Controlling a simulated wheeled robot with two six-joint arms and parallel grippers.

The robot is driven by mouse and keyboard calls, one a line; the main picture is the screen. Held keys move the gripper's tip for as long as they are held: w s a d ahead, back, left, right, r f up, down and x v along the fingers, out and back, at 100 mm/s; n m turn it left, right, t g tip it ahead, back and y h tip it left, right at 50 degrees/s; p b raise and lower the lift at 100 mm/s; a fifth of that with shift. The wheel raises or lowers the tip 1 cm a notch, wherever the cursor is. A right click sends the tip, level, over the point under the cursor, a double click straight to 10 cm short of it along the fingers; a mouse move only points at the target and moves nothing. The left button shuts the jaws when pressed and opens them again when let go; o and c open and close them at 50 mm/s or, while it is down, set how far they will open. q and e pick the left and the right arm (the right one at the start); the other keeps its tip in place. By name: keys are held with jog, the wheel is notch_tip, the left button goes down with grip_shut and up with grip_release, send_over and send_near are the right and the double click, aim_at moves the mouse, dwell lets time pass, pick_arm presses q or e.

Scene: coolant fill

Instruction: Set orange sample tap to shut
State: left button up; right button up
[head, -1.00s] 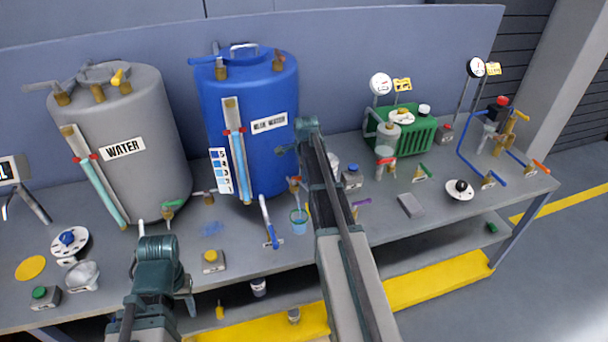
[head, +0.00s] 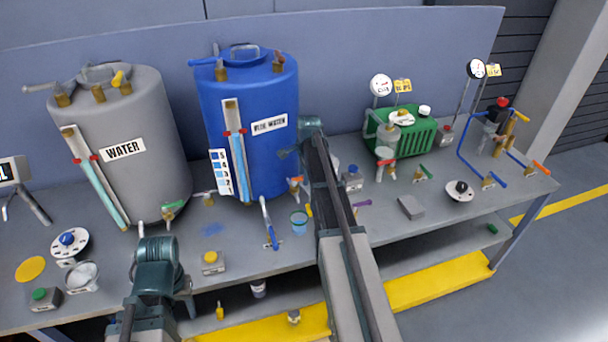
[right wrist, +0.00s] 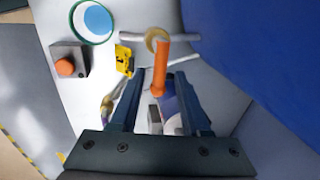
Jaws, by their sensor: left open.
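The orange sample tap (head: 294,184) is low on the front of the blue tank, above a small cup (head: 299,222). In the right wrist view its orange handle (right wrist: 161,68) extends from a brass fitting toward me, between my finger lines. My right gripper (right wrist: 162,78) is open, with gaps visible on both sides of the handle; contact is not visible. In the head view my right gripper (head: 284,153) is partly hidden by its own arm, close to the blue tank. My left gripper (head: 186,286) is open and empty at the bench front, largely hidden by its wrist.
The blue tank (head: 251,160) and grey water tank (head: 145,180) stand at the back. A blue-handled lever (head: 268,222) is left of the cup. A button box (head: 212,262) sits at the bench front. In the right wrist view, a yellow tag (right wrist: 124,60) is beside the handle.

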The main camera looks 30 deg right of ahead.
jog(key=shift+r, duration=0.15)
notch_tip(320, 180, up, 13)
jog(key=s+p, duration=0.2)
jog(key=p, duration=1.1)
jog(key=shift+s+a+r+p, duration=0.15)
jog(key=shift+s+a+p, duration=0.1)
jog(key=shift+s+p, duration=0.05)
jog(key=s+a+f+n+b, duration=0.3)
jog(key=a+n, duration=0.1)
jog(key=a, duration=0.4)
jog(key=s+a+f+n+g+b, duration=0.1)
jog(key=s+a+f+n+b, duration=0.2)
jog(key=a, duration=0.5)
jog(key=s+a+f+n+b, duration=0.25)
jog(key=s+a+n, duration=0.2)
jog(key=a, duration=0.35)
jog(key=s+a+f+n+b, duration=0.2)
jog(key=s+a+n, duration=0.4)
jog(key=s, duration=0.1)
jog(key=s+a+f+n+g+b, duration=0.1)
jog(key=s+a+f+n+b, duration=0.2)
jog(key=s+a+n, duration=0.4)
jog(key=shift+f+h, duration=0.25)
jog(key=shift+h, duration=0.15)
